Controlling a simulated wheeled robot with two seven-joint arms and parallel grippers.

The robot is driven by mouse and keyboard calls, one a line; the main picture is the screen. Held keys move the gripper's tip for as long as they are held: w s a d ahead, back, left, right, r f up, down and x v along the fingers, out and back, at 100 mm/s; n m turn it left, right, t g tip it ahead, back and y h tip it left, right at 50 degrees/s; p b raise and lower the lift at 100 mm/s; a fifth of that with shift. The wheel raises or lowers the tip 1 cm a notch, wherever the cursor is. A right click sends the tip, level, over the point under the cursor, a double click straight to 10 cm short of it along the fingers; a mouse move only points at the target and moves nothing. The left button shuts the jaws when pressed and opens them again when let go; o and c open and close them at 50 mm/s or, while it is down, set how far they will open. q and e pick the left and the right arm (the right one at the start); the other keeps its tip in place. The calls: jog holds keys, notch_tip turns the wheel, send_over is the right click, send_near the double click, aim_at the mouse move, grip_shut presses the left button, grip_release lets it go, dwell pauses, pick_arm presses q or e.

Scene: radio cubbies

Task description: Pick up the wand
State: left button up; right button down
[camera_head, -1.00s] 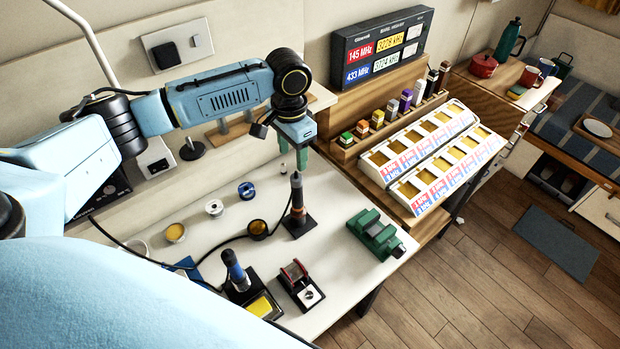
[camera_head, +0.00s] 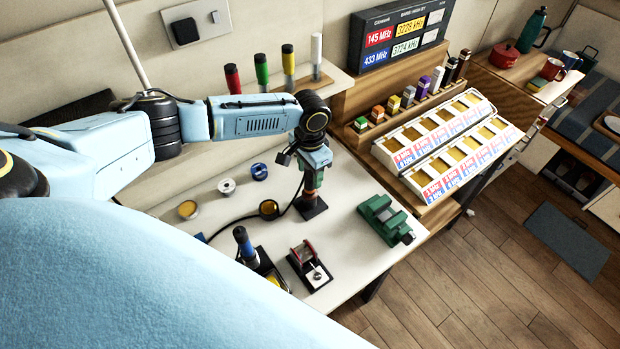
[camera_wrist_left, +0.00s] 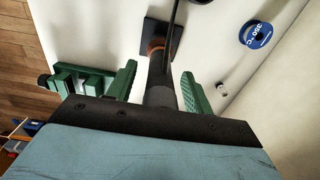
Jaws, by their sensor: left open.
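A dark wand (camera_wrist_left: 158,78) with an orange-brown ring stands upright on a square black base (camera_head: 314,210) on the white bench. In the head view my left gripper (camera_head: 311,184) is directly over the base and hides most of the wand. In the left wrist view the green fingers of my left gripper (camera_wrist_left: 160,88) are open, one on each side of the wand. A gap shows on the left side; the right finger is close to the wand, and I cannot tell if it touches. My right gripper is out of view.
A green vise (camera_head: 384,220) stands right of the base. A blue-handled iron (camera_head: 243,243) and a small red-and-black stand (camera_head: 310,266) are in front. Spools (camera_head: 259,171) and tins (camera_head: 187,209) lie to the left. Boxed trays (camera_head: 440,150) stand behind right.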

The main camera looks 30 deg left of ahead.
pick_arm(q)
jog(key=c, duration=1.1)
